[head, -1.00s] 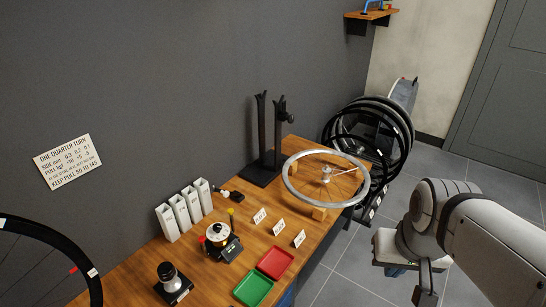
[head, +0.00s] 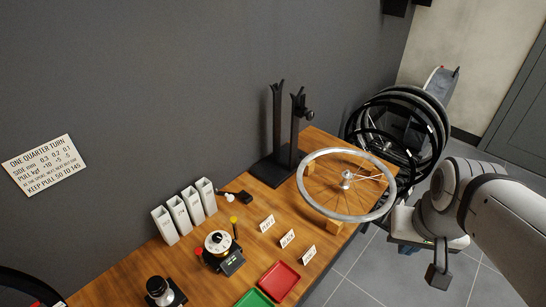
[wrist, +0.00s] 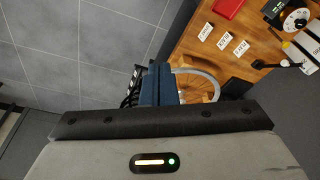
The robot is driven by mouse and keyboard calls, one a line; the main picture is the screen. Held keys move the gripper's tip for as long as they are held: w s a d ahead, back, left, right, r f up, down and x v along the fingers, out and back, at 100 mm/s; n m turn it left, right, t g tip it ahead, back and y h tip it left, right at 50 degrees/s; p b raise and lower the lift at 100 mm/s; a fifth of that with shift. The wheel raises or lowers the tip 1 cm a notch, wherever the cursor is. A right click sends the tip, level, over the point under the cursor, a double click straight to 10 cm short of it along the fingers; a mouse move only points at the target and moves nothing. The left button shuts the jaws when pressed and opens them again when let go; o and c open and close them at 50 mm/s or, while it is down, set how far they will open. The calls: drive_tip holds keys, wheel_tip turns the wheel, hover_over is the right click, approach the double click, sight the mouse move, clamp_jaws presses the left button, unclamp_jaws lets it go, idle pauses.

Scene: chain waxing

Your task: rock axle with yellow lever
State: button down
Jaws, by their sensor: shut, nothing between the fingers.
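A spoked wheel (head: 318,209) lies flat on wooden blocks at the far end of the bench. Its metal hub with the axle (head: 346,178) is in the middle. A small yellow knob on a thin stem (head: 234,220) stands by a black device with a white dial (head: 218,242); I cannot tell whether this is the yellow lever. My gripper (head: 405,249) hangs off the bench, right of the wheel, apart from everything. In the wrist view its blue fingers (wrist: 158,85) are together and empty, covering part of the wheel.
A black two-post stand (head: 278,125) rises behind the wheel. Small white cards (head: 287,239), a red tray (head: 279,279), a green tray (head: 254,299) and several white holders (head: 184,212) occupy the wooden bench (head: 140,275). Black wheels (head: 405,125) stand beyond the bench. The grey floor (wrist: 75,45) has free room.

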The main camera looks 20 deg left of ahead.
drive_tip(key=w+a+f+n+t+y+b, duration=0.1)
drive_tip(key=w+a+f+n+t+b, duration=0.15)
drive_tip(key=w+a+f+b, duration=0.5)
drive_tip(key=w+a+f+n+t+y+b, duration=0.1)
drive_tip(key=w+a+f+n+t+b, duration=0.2)
drive_tip(key=f+b, duration=0.7)
drive_tip(key=s+a+f+n+y+b, duration=0.1)
drive_tip(key=a+f+n+y+b, duration=0.2)
drive_tip(key=a+f+y+b, duration=0.2)
drive_tip(key=s+a+f+n+y+b, duration=0.1)
drive_tip(key=a+f+n+y+b, duration=0.2)
drive_tip(key=a+b, duration=0.7)
drive_tip(key=a+f+y, duration=0.2)
drive_tip(key=a, duration=0.2)
drive_tip(key=shift+a+f+t, duration=0.15)
drive_tip(key=shift+a+t, duration=0.05)
drive_tip(key=shift+t, duration=0.15)
